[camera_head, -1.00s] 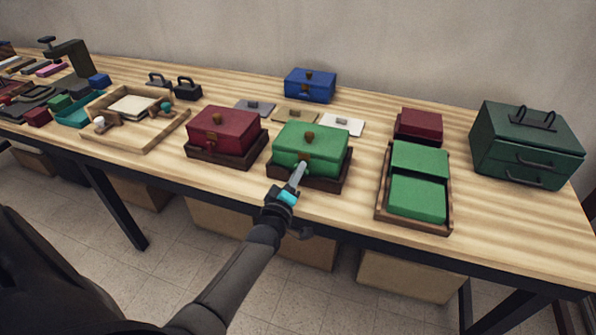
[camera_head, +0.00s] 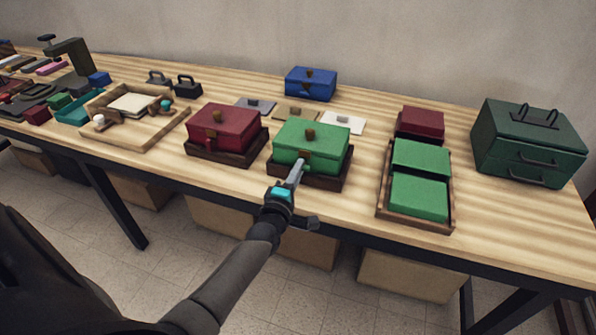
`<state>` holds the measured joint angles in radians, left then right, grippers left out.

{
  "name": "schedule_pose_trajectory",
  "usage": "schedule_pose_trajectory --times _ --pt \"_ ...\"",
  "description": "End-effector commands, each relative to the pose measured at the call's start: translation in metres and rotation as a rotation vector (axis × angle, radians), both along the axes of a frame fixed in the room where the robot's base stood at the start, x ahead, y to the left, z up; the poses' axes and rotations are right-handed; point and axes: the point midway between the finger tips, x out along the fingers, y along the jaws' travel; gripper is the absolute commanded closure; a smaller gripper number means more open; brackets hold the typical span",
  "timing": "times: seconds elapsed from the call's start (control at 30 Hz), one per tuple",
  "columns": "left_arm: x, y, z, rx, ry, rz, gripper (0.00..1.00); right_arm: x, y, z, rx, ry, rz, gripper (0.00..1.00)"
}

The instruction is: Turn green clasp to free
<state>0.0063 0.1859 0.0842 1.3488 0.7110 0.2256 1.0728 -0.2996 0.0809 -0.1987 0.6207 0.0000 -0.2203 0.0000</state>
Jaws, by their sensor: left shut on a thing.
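A green box (camera_head: 312,142) with a brown knob on its lid sits in a dark wooden base (camera_head: 333,183) near the front edge of the table. Its lid is down. My left gripper (camera_head: 299,166) reaches the front face of this box from below and is shut on the small clasp there. The fingers hide most of the clasp, so I cannot make out its angle. My right gripper is not in view.
A red box (camera_head: 224,128) stands close on the left. A tray with green covers (camera_head: 420,160) is to the right, and a dark green drawer chest (camera_head: 527,140) beyond it. A blue box (camera_head: 310,84) stands behind.

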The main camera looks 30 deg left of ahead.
Motion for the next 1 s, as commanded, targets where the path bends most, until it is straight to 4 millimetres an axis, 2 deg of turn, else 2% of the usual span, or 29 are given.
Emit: schedule_pose_trajectory --times 0.3,0.33,0.6,0.87,1.0 --pt "0.0000 -0.0007 -0.0004 -0.005 0.000 -0.001 1.00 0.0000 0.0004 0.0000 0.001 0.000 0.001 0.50" --pt "0.0000 -0.0007 -0.0004 -0.005 0.000 -0.001 0.82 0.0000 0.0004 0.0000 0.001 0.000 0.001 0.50" --pt "0.0000 -0.0005 -0.0002 -0.003 0.000 -0.001 0.53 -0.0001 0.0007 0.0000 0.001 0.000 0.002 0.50" --pt "-0.0007 -0.0005 -0.0001 -0.002 0.000 0.000 0.53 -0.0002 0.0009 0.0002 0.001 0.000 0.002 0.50" --pt "-0.0089 -0.0024 -0.0005 -0.002 0.001 0.000 0.53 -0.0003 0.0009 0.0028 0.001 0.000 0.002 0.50"
